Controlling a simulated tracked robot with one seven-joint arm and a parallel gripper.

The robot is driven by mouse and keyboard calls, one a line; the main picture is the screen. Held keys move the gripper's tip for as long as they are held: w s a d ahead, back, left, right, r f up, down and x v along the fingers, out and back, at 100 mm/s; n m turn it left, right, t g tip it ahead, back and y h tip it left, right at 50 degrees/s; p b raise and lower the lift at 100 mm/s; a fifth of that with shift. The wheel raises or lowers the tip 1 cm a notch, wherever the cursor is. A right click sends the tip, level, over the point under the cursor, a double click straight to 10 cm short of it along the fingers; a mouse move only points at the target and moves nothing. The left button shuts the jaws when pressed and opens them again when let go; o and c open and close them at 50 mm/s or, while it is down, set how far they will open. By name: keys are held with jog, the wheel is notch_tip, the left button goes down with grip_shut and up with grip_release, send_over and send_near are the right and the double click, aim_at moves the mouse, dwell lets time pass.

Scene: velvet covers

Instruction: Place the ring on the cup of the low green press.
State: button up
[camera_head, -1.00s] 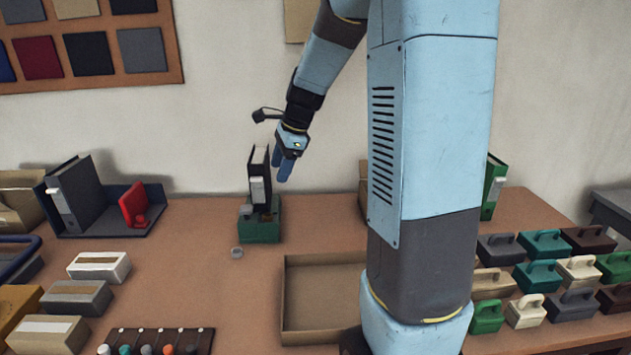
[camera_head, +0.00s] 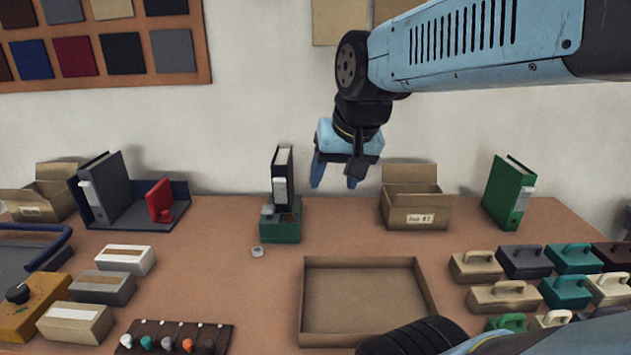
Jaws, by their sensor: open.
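The low green press (camera_head: 280,231) stands on the table near the wall, with a small grey piece and a dark brownish round part on its top; I cannot tell surely which is its cup. A small pale grey, ring-like piece (camera_head: 257,252) lies on the table just in front of the press, to its left. It is too small to make out in detail. My gripper (camera_head: 334,184) hangs in the air to the right of the press and above it, fingers pointing down, open and empty.
A black binder (camera_head: 283,168) stands upright at the press, rising above it. An open carton (camera_head: 414,213) and a green binder (camera_head: 509,192) stand to the right. A shallow empty tray (camera_head: 304,310) lies in front; handled blocks fill the right side.

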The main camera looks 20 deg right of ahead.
jog(key=s+n, duration=0.2)
jog(key=s, duration=0.1)
jog(key=shift+s+d+f+n+t, duration=0.15)
jog(key=shift+s+n+t, duration=0.1)
jog(key=shift+n+t, duration=0.05)
